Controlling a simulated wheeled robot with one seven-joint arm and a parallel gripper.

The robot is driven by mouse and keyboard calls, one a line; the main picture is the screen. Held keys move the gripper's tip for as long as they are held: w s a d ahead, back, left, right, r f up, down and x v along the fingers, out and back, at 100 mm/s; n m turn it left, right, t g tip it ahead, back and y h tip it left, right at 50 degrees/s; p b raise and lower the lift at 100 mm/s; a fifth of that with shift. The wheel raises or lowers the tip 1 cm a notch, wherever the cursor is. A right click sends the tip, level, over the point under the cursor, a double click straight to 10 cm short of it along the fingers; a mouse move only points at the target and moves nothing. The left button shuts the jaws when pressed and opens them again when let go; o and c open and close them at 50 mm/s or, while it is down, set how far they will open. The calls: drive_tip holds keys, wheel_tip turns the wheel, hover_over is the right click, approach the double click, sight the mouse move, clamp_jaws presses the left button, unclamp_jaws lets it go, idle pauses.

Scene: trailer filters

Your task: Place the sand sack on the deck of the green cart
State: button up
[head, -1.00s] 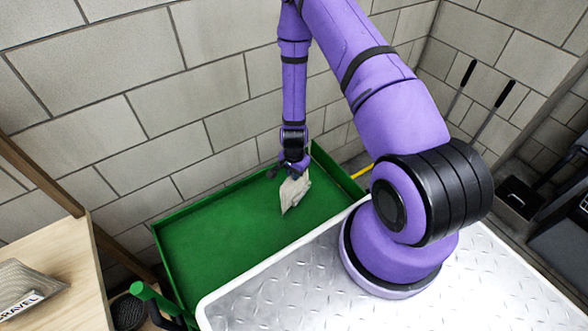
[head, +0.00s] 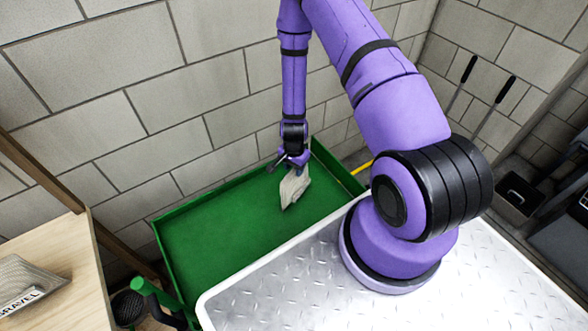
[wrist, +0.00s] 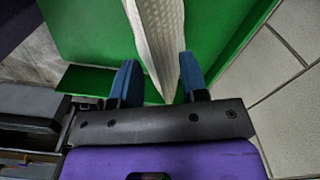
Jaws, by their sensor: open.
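The pale sand sack (head: 294,189) is at the far right part of the green cart's deck (head: 215,235). It looks tilted and seems to touch the deck; its lower edge is hard to judge. My gripper (head: 289,163) is directly above it, pointing down. In the wrist view, my gripper (wrist: 158,72) has its two blue fingers apart, with the top of the sack (wrist: 160,35) between them. There is a visible gap on the left finger's side; the right finger is close to the sack. The green cart (wrist: 90,25) fills much of that view.
The cart has low green walls, with a block wall (head: 150,95) close behind. The silver diamond-plate surface (head: 285,285) under my arm borders its near side. A wooden table (head: 55,255) with a gravel sack (head: 25,285) stands at left. The deck's left part is clear.

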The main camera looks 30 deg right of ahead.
drive_tip(key=a+r+n+t+y, duration=0.1)
drive_tip(key=a+r+n, duration=0.15)
drive_tip(key=r, duration=1.85)
drive_tip(key=a+r+n+t, duration=0.2)
drive_tip(key=r+n, duration=0.2)
drive_tip(key=r, duration=1.7)
drive_tip(key=s+a+r+n+t+h, duration=0.1)
drive_tip(key=s+r+n, duration=0.6)
drive_tip(key=s+r, duration=1.1)
drive_tip(key=s+t, duration=0.1)
drive_tip(key=s, duration=0.2)
drive_tip(key=shift+s+a, duration=0.2)
drive_tip(key=shift+a, duration=0.1)
